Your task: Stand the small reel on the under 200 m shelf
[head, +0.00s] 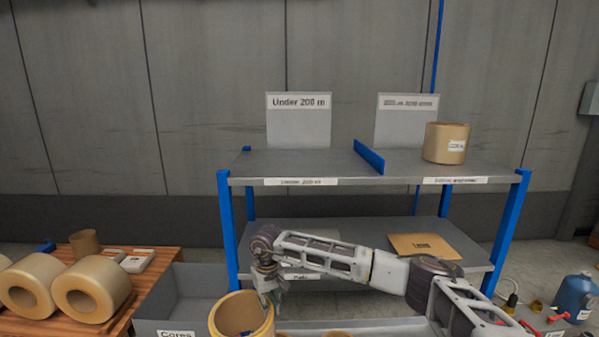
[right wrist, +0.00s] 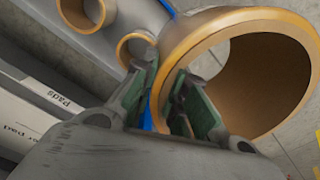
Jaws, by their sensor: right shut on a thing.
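My right gripper (head: 268,288) is shut on the wall of a tan, hollow reel (head: 236,312) at the bottom of the head view. In the right wrist view the green-padded fingers (right wrist: 168,80) pinch the rim of this reel (right wrist: 198,38). Its lower part is cut off in the head view, so I cannot tell if it touches anything below. The upper shelf's left section (head: 290,165), under the "Under 200 m" sign (head: 298,121), is empty. My left gripper is not in view.
A blue divider (head: 369,156) splits the upper shelf; a labelled tan reel (head: 446,143) stands right of it. Smaller rings (right wrist: 137,48) lie near my gripper.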

